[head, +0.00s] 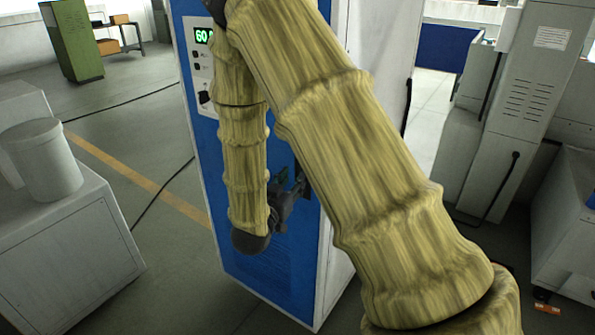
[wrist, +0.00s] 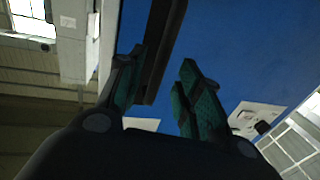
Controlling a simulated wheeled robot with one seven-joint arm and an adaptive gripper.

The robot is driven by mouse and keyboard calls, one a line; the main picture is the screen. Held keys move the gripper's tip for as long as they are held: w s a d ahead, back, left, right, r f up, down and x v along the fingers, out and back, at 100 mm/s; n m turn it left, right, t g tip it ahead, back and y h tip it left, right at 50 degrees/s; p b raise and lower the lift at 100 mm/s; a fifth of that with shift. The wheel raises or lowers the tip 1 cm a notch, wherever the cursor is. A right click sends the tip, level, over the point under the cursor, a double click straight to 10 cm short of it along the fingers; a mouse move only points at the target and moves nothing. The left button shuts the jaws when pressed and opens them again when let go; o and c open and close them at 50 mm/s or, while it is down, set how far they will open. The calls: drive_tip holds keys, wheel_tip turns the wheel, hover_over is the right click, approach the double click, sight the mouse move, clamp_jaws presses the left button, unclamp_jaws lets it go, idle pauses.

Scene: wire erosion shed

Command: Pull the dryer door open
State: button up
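The dryer (head: 340,250) is a tall cabinet with white sides and a blue front. Its upper front bears a control panel with a green display (head: 202,36). The blue door (head: 260,270) looks flush with the cabinet, though my arm hides much of it. My gripper (head: 290,184) is at the right part of the blue front. In the wrist view my gripper (wrist: 160,92) is open, its teal-padded fingers apart. A dark bar handle (wrist: 164,45) on the blue face (wrist: 235,45) reaches between the fingers, nearer the left one. Contact cannot be told.
A grey-white cabinet (head: 65,250) with a round canister (head: 40,160) stands at the left. Grey machines (head: 525,90) stand at the right. A green cabinet (head: 72,40) is at the back left. Open floor with a yellow line (head: 125,170) lies left of the dryer.

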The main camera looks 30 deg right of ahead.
drive_tip(key=shift+p+x, duration=0.35)
drive_tip(key=shift+x, duration=1.65)
clamp_jaws()
